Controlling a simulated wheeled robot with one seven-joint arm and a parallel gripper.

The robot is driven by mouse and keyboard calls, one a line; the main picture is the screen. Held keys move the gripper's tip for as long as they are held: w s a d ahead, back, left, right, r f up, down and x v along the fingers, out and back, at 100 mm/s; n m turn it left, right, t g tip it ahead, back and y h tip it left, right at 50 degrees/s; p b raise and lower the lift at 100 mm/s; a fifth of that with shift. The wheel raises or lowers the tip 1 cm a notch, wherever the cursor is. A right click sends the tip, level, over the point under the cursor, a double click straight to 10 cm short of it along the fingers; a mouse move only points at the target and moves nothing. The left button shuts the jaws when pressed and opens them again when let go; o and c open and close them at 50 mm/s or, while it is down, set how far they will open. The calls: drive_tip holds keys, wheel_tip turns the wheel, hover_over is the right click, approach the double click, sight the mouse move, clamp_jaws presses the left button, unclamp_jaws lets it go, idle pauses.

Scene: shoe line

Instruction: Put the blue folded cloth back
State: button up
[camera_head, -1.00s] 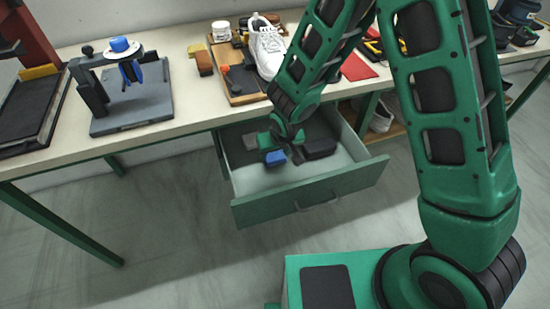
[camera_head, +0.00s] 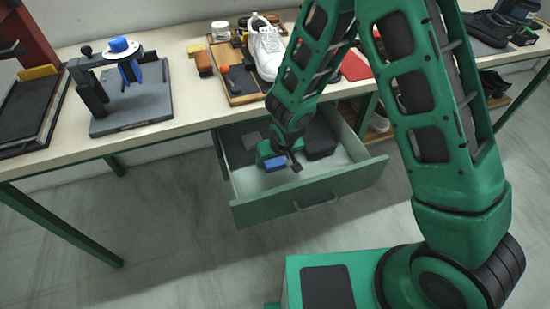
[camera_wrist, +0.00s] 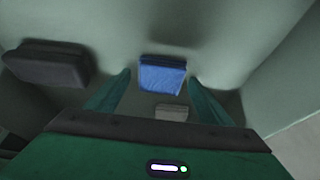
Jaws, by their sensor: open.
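The blue folded cloth (camera_wrist: 162,76) lies on the floor of the open drawer (camera_head: 305,207). It also shows in the head view (camera_head: 275,164), just under my gripper. My gripper (camera_wrist: 158,88) is open inside the drawer, its two green fingers apart. In the wrist view the cloth appears between the fingertips and a little beyond them, with no finger clearly touching it. In the head view my gripper (camera_head: 279,160) partly covers the cloth. I cannot tell the exact height of the fingers above the drawer floor.
A dark box (camera_wrist: 48,64) and a small grey block (camera_wrist: 171,112) also lie in the drawer. The drawer walls surround my gripper. The workbench (camera_head: 190,118) above holds a white shoe (camera_head: 266,52), a wooden tray (camera_head: 240,97) and a clamp stand (camera_head: 130,115).

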drive_tip(key=v, duration=1.2)
drive_tip(key=shift+d, duration=0.1)
drive_tip(key=s+d+r+m+g+h, duration=0.15)
drive_tip(key=d+r, duration=0.35)
drive_tip(key=d, duration=0.6)
drive_tip(key=s+d+r+m+h, duration=0.1)
drive_tip(key=s+d+r+m, duration=0.3)
drive_tip(key=d, duration=0.8)
drive_tip(key=s+d+r+m+g, duration=0.1)
drive_tip(key=s+d+r, duration=0.2)
drive_tip(key=s, duration=0.3)
drive_tip(key=s+d+r+m+g+y, duration=0.1)
drive_tip(key=s+d+r, duration=0.2)
drive_tip(key=s+d, duration=0.2)
drive_tip(key=s+d+r+m+g, duration=0.1)
drive_tip(key=s+d+r+m, duration=0.1)
drive_tip(key=s+d, duration=0.3)
drive_tip(key=s+r, duration=0.1)
drive_tip(key=s, duration=0.1)
drive_tip(key=shift+s, duration=0.35)
drive_tip(key=shift+d+y, duration=0.1)
drive_tip(key=shift+y, duration=0.15)
